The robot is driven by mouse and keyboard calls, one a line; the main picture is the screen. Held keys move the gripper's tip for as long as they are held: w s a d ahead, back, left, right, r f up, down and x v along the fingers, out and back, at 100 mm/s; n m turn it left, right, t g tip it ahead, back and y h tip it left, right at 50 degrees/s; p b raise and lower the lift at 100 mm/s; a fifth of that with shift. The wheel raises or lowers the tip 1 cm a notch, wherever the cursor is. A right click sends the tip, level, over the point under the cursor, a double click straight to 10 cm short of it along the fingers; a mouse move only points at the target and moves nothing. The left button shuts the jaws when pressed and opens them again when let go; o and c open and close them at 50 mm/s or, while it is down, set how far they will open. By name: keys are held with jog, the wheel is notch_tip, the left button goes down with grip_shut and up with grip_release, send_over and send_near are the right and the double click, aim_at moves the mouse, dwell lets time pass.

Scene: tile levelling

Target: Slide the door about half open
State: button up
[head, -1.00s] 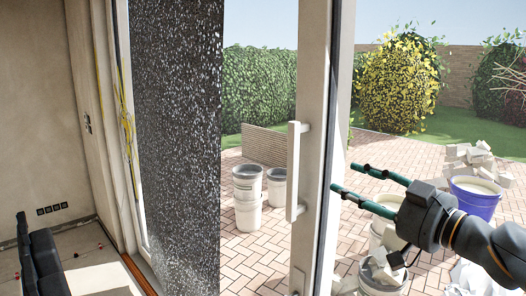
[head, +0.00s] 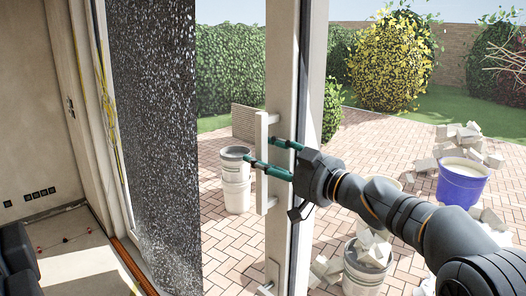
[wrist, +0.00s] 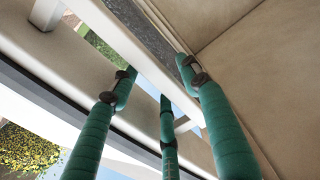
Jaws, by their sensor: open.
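The sliding door's pale frame upright (head: 281,70) stands right of centre in the head view. Its pale vertical bar handle (head: 261,190) is fixed to that upright. My gripper (head: 259,150) is open at the handle's middle height, coming from the right. One green finger crosses the near side of the bar; another ends at its far side, partly hidden. In the wrist view, the handle (wrist: 135,48) runs diagonally between the spread green fingers of my gripper (wrist: 158,72). Whether any finger touches it is unclear.
A dark speckled panel (head: 155,120) stands left of the door, with a yellow cable (head: 101,75) beyond it. Outside are white buckets (head: 236,180), a blue bucket (head: 461,183) and piled blocks (head: 458,140) on brick paving. A dark object (head: 18,255) sits at lower left.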

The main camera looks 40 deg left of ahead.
jog(key=shift+w+a, duration=0.15)
jog(key=shift+a, duration=0.25)
jog(key=shift+d, duration=0.1)
jog(key=shift+c, duration=0.4)
grip_shut()
